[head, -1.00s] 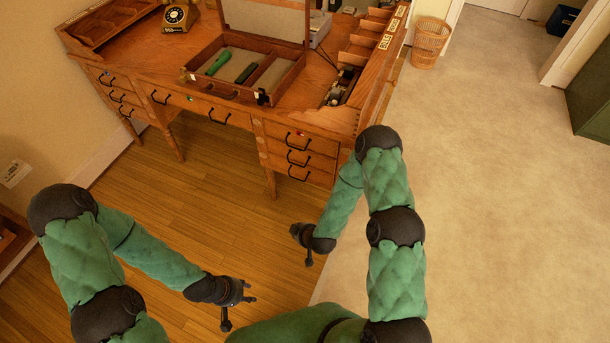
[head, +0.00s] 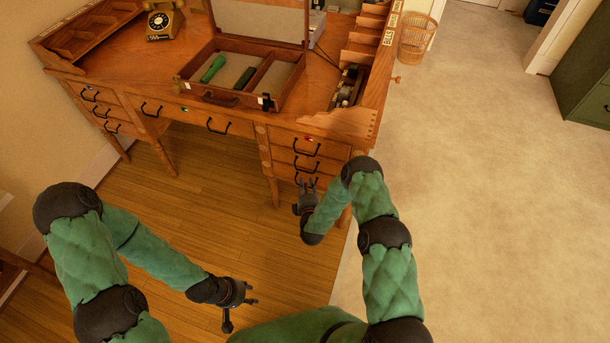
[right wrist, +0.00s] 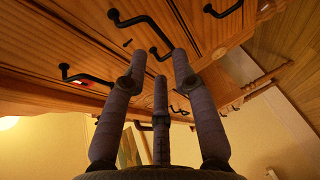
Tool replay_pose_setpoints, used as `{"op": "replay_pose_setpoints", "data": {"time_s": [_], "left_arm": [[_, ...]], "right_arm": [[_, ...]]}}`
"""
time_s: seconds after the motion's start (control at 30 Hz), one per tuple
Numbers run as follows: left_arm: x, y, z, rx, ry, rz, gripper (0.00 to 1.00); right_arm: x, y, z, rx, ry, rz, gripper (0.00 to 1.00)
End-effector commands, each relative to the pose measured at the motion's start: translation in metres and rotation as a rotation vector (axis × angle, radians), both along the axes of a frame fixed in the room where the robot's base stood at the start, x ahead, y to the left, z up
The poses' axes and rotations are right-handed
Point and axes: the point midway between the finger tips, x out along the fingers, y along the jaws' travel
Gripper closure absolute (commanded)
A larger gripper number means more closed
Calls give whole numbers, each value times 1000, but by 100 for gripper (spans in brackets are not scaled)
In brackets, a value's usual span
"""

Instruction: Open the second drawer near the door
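The wooden desk (head: 350,122) has a stack of drawers at its right end, on the door side. The second drawer there has a black bar handle (head: 306,164) and looks shut. My right gripper (head: 307,184) is just in front of this stack, near the lowest handle, which it partly hides. In the right wrist view its three fingers (right wrist: 160,75) are spread and empty, with a black handle (right wrist: 145,27) beyond the tips. I cannot tell whether they touch it. My left gripper (head: 246,297) is open and empty, low over the wooden floor, away from the desk.
An open case (head: 215,97) with green items and a rotary telephone (head: 161,22) are on the desktop. A wicker basket (head: 415,38) stands behind the desk's right end. A green cabinet (head: 590,75) is at far right. Carpet to the right is clear.

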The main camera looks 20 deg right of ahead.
Motion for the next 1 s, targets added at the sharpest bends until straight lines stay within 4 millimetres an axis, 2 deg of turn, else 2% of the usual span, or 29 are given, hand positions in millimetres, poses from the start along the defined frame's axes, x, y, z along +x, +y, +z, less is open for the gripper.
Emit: {"op": "replay_pose_setpoints", "data": {"time_s": [0.03, 0.2, 0.4, 0.8, 0.83, 0.9, 0.93, 1.0], "left_arm": [[0, 0, -8, 0, 0, 0, 60], [0, 0, -19, 0, 0, 0, 60], [0, 0, -28, 0, 0, 0, 60], [0, 0, -29, 0, -1, 0, 60], [0, 0, -29, 0, -1, 0, 60], [0, 0, -29, 0, -1, 0, 60], [0, 0, -29, 0, -1, 0, 60], [0, 0, -29, 0, -1, 0, 60]], "right_arm": [[10, -2, -5, 0, -2, 0, 72], [37, -7, -10, 1, -1, 0, 72], [59, -11, -13, 1, 1, 1, 72], [66, -13, -13, 3, 1, 1, 72], [66, -13, -13, 3, 1, 1, 75], [66, -13, -13, 3, 1, 1, 95], [66, -13, -13, 3, 1, 1, 100], [66, -13, -13, 3, 1, 1, 100]]}}
